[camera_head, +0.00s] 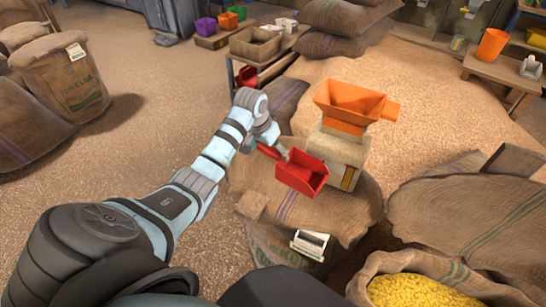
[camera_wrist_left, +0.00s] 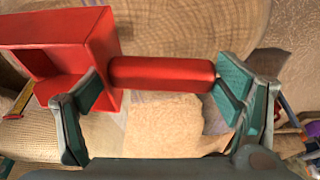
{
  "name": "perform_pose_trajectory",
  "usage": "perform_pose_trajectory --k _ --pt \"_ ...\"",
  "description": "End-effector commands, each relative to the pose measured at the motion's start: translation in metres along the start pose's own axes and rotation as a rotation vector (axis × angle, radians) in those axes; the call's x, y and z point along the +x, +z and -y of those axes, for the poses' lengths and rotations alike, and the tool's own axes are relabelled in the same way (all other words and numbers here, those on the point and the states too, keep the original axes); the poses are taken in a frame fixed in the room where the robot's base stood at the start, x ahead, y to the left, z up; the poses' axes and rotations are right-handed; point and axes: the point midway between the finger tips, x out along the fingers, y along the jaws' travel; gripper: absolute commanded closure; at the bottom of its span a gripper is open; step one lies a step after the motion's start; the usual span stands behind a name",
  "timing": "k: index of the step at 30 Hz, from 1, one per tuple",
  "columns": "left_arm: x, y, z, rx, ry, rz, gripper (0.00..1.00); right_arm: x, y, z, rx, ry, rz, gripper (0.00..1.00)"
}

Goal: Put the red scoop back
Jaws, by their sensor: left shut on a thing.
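The red scoop (camera_head: 302,174) has an open, boxy bowl and a straight handle. It is above the sack top, in front of the beige machine with the orange hopper (camera_head: 350,101). My left gripper (camera_head: 275,148) is shut on the scoop at its handle. In the left wrist view, the red handle (camera_wrist_left: 162,73) lies between the two finger pads, and the bowl (camera_wrist_left: 75,55) is at upper left. Whether the bowl touches the sack or machine cannot be told. My right gripper is not in view.
A small white scoop-like thing (camera_head: 311,243) is at the sack's front edge. A bench at the back holds a wooden crate (camera_head: 255,44), with a red object (camera_head: 247,76) below. An open sack of yellow grain (camera_head: 425,291) stands at lower right.

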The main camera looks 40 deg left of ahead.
Motion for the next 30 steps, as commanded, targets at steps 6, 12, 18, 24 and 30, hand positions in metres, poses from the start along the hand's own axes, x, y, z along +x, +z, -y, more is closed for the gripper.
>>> perform_pose_trajectory --k 6,12,18,24,30 --pt "0.034 0.011 0.000 0.000 0.000 0.000 0.55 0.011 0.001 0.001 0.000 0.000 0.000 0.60" --pt "0.066 0.022 0.001 0.001 0.000 0.001 0.55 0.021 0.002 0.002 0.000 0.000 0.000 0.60" --pt "0.065 0.021 0.001 0.002 -0.001 -0.001 0.55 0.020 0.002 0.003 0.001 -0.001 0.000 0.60" --pt "0.067 0.021 0.001 0.001 -0.001 -0.001 0.01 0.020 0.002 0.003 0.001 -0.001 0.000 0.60" --pt "0.067 0.021 0.001 0.001 -0.001 -0.001 0.00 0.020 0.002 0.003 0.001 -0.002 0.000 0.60"
